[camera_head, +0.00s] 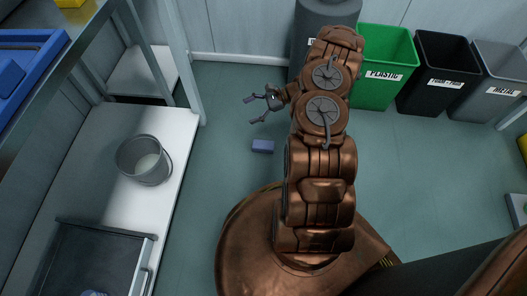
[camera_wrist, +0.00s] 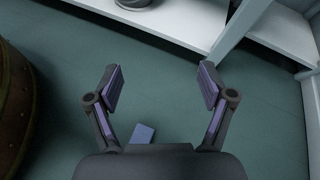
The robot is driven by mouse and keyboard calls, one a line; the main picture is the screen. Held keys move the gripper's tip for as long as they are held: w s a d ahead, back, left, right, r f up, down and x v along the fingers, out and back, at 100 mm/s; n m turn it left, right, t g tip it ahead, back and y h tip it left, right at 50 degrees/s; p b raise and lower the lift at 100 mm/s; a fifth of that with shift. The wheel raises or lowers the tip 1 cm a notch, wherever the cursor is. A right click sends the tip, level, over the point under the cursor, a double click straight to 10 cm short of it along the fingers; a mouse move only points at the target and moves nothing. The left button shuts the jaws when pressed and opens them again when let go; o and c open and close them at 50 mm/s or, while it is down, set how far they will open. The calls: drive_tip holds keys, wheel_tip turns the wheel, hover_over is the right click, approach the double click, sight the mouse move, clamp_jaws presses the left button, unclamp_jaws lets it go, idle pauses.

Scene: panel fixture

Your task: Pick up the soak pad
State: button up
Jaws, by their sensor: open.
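A small blue block-shaped pad, which looks like the soak pad (camera_head: 263,146), lies on the floor in the head view, below my gripper. My gripper (camera_head: 254,109) is open and empty, pointing left toward the white shelf unit. In the wrist view the pad (camera_wrist: 142,133) shows on the floor near the bottom, partly hidden by the gripper's palm. My gripper's two fingers (camera_wrist: 160,88) are spread wide there, with only bare floor between the tips.
A grey bucket (camera_head: 144,160) stands on the white shelf (camera_head: 178,150) at left. A blue tray (camera_head: 40,62) sits higher up. Green (camera_head: 384,66), black (camera_head: 437,72) and grey (camera_head: 493,80) bins line the back wall. The floor around the pad is clear.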

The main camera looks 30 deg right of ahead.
sight(273, 144)
drive_tip(key=s+d+f+m+t+b, duration=0.1)
drive_tip(key=s+d+f+m+b, duration=0.1)
drive_tip(key=f, duration=0.6)
drive_tip(key=s+d+f+m+t+h+b, duration=0.1)
drive_tip(key=d+f, duration=0.3)
drive_tip(key=f, duration=0.4)
drive_tip(key=s+d+f+m+t+h+b, duration=0.1)
drive_tip(key=s+d+f+m+b, duration=0.1)
drive_tip(key=f, duration=0.5)
drive_tip(key=shift+s+d+f+m+t+b, duration=0.15)
drive_tip(key=shift+s+d+f+m+b, duration=0.1)
drive_tip(key=shift+s+b, duration=0.2)
drive_tip(key=shift+s+d+f+m+t+b, duration=0.15)
drive_tip(key=shift+s+m+b, duration=0.15)
drive_tip(key=shift+b, duration=0.25)
drive_tip(key=shift+b+x, duration=0.5)
drive_tip(key=shift+x, duration=0.6)
drive_tip(key=b+x, duration=0.2)
drive_tip(key=x, duration=0.1)
drive_tip(key=b+x, duration=0.1)
drive_tip(key=shift+s+a+r, duration=0.15)
drive_tip(key=shift+a, duration=0.35)
drive_tip(key=shift+w+a, duration=0.35)
drive_tip(key=shift+c, duration=0.2)
drive_tip(key=c, duration=0.9)
